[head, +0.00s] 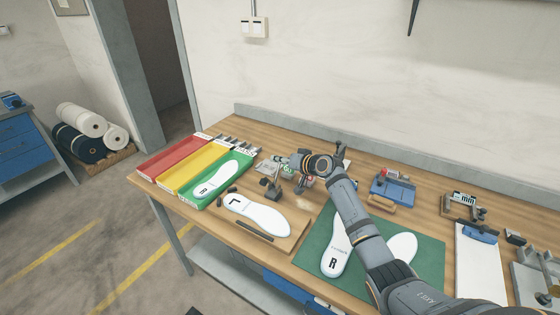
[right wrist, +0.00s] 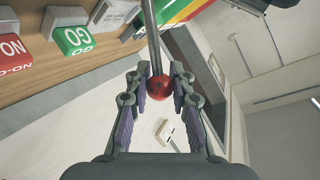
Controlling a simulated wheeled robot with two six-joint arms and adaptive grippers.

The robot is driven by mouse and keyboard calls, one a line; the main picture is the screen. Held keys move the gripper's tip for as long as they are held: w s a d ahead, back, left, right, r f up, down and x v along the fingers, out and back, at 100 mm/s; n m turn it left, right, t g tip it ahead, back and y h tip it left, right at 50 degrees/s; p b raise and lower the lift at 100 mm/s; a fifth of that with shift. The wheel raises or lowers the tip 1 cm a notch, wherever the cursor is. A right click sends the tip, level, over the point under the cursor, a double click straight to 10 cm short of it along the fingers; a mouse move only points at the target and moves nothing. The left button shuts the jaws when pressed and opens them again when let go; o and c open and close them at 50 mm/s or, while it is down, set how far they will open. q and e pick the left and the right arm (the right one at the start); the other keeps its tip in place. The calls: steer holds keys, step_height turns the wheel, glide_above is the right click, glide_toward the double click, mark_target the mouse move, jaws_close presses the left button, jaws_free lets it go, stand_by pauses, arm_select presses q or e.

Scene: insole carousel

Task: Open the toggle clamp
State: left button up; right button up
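The toggle clamp (head: 272,188) is a small dark fixture at the back edge of the wooden board with the white L insole (head: 258,215). In the right wrist view its handle shows as a metal rod with a red ball knob (right wrist: 159,87). My left gripper is not in view.
Red, yellow and green trays (head: 168,157) stand at the left of the bench. GO (right wrist: 75,40) and NO-GO (right wrist: 12,50) blocks lie close to the right gripper. A green mat (head: 420,250) with the R insole (head: 333,262) lies under my right arm. A blue fixture (head: 393,190) stands behind.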

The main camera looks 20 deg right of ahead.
steer(key=o, duration=0.5)
steer(key=shift+s+d, duration=0.1)
steer(key=shift+v, duration=5.85)
